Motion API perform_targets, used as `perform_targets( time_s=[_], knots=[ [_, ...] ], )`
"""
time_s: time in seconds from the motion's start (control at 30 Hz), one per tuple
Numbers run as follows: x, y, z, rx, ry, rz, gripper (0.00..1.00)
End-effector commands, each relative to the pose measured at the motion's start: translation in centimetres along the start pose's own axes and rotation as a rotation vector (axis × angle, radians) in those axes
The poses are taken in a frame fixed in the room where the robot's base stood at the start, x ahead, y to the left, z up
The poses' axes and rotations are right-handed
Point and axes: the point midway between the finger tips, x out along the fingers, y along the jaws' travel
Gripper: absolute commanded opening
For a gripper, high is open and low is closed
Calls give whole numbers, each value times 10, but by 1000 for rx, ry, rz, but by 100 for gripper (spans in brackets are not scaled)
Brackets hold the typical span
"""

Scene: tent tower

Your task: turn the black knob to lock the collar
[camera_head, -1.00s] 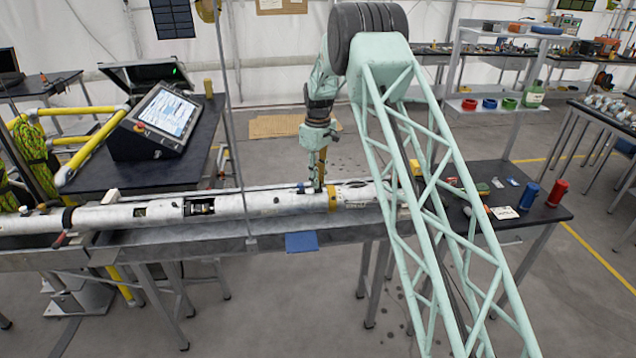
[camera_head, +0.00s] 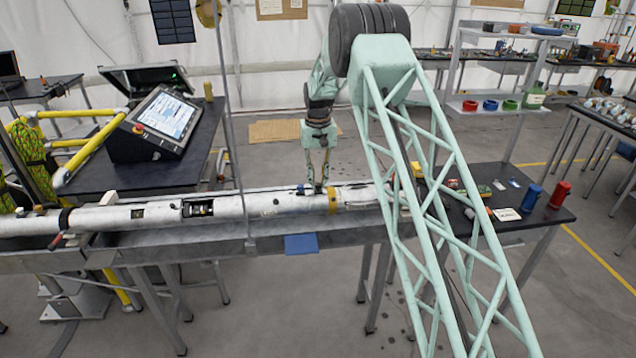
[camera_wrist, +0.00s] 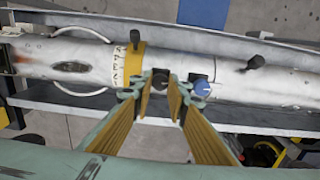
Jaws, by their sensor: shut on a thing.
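The yellow collar (camera_wrist: 128,66) is a band around the white tube (camera_wrist: 225,80); it also shows in the head view (camera_head: 333,199). Beside the collar, a small black knob (camera_wrist: 160,77) sits between my fingertips. My gripper (camera_wrist: 168,88) is shut on this knob, its fingers partly hiding it. In the head view my gripper (camera_head: 318,188) points down at the tube's top, just left of the collar. Close by in the wrist view are a dark blue knob with a white mark (camera_wrist: 202,86) and another black knob (camera_wrist: 256,62) standing out from the tube.
The tube lies along a grey metal rail (camera_head: 200,240). A blue plate (camera_head: 301,244) hangs at the rail's front. A console with a screen (camera_head: 160,122) stands on a table at left. A table at right (camera_head: 545,212) holds red and blue cylinders.

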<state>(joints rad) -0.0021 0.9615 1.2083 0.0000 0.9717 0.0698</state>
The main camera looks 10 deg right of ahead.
Motion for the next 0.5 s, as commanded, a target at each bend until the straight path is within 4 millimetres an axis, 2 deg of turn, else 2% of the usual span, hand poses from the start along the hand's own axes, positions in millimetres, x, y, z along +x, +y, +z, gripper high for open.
perform_targets(
  time_s=[0.2, 0.5],
  knots=[
    [0, 0, 0, 121, 0, 0, 4],
    [0, 0, 0, 198, 0, 0, 4]
  ],
)
